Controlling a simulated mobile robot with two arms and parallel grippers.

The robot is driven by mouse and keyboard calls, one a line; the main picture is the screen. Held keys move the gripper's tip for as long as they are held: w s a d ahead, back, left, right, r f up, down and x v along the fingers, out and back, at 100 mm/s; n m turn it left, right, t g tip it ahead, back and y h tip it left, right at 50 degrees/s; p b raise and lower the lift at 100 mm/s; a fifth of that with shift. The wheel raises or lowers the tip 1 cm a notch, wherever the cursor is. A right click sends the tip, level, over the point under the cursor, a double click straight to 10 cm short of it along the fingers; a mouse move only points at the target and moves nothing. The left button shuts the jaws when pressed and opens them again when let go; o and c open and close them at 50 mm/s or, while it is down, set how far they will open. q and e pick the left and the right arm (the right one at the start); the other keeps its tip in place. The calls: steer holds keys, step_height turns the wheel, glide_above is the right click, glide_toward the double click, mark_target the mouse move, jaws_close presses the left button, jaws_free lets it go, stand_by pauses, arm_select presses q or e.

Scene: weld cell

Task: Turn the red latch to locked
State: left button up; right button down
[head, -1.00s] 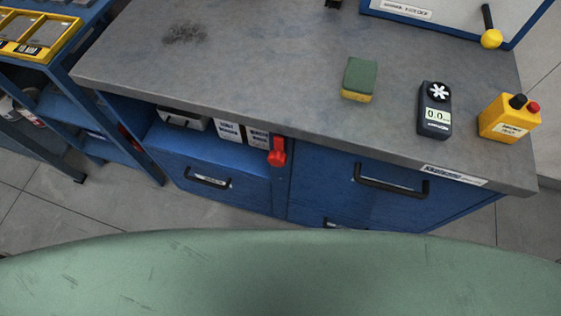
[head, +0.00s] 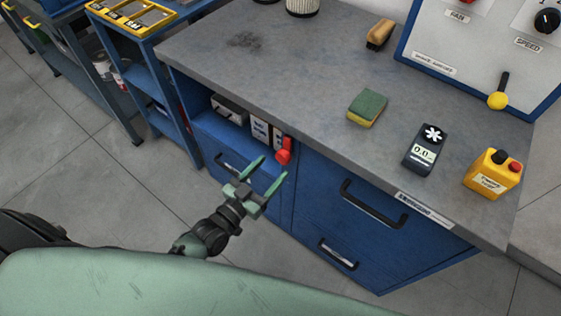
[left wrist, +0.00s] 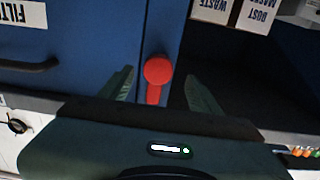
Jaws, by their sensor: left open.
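The red latch (head: 284,151) is on the blue cabinet's front, on the upright between the open shelf and the right-hand drawers. Its rounded end is lower and its bar points up towards the worktop. My left gripper (head: 272,167) is open and empty, with its green fingers just in front of and below the latch in the head view. In the left wrist view, which looks upside down, the latch (left wrist: 157,75) shows between the two spread fingers (left wrist: 159,76). I cannot tell whether they touch it. My right gripper is not in view.
The grey worktop (head: 300,85) overhangs the latch. Labelled boxes (head: 260,131) stand in the shelf left of it. Black drawer handles (head: 374,205) stick out to the right. A sponge (head: 367,107), a meter (head: 424,150) and a yellow button box (head: 492,174) lie on top.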

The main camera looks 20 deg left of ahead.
mark_target(281, 160)
arm_select(q)
steer(key=x, duration=0.3)
steer(key=shift+w+d, duration=0.25)
steer(key=shift+d, duration=0.05)
steer(key=shift+w, duration=0.25)
jaws_close()
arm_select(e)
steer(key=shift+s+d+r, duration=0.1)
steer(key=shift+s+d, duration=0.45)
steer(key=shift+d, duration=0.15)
